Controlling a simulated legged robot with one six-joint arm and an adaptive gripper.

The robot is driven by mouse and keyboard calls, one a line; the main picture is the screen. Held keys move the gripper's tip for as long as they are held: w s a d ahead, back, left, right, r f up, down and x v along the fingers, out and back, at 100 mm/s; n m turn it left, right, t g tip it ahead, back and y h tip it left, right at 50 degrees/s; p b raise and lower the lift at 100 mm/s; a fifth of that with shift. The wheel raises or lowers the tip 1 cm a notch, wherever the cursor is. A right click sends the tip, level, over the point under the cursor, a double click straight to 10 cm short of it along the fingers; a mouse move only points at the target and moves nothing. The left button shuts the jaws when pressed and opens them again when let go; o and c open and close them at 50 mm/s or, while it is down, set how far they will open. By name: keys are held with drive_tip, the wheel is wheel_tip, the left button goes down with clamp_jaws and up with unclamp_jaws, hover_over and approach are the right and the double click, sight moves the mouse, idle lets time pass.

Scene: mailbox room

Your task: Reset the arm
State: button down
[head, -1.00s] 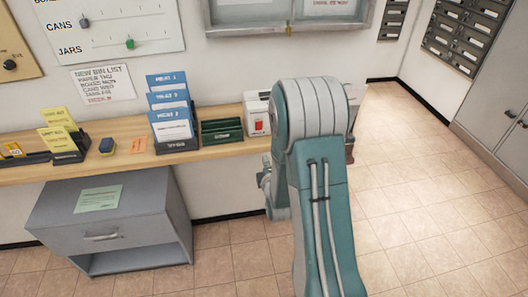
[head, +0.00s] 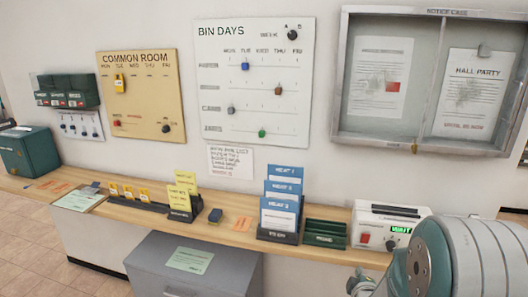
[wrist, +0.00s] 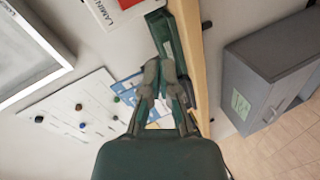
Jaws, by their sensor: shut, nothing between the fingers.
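My arm (head: 455,262) fills the lower right corner of the head view, in front of the right end of the wooden shelf. In the wrist view my gripper (wrist: 161,68) has its dark fingers close together, with nothing held between them. The fingers are over the green tray and blue cards beside the shelf edge in that picture. I cannot tell whether they touch anything. The gripper's fingertips are not clear in the head view.
The wooden shelf (head: 222,235) carries blue cards (head: 280,203), a green tray (head: 324,234) and a white device (head: 384,222). A grey cabinet (head: 190,268) stands below. The Bin Days board (head: 262,108) and notice case (head: 340,140) hang on the wall.

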drive_tip(key=s+a+r+m+g+y, duration=0.1)
drive_tip(key=s+a+r+m, duration=0.3)
drive_tip(key=s, duration=0.4)
drive_tip(key=s+a+r+m+g+y, duration=0.1)
drive_tip(key=s+a+r+m+g, duration=0.3)
drive_tip(key=s, duration=0.5)
drive_tip(key=s+a+r+m+g+y, duration=0.1)
drive_tip(key=s+a+r+m+g, duration=0.2)
drive_tip(key=s+r, duration=0.4)
drive_tip(key=shift+s+a+m, duration=0.5)
drive_tip(key=shift+s+m, duration=0.1)
drive_tip(key=shift+s, duration=0.6)
drive_tip(key=shift+r, duration=0.1)
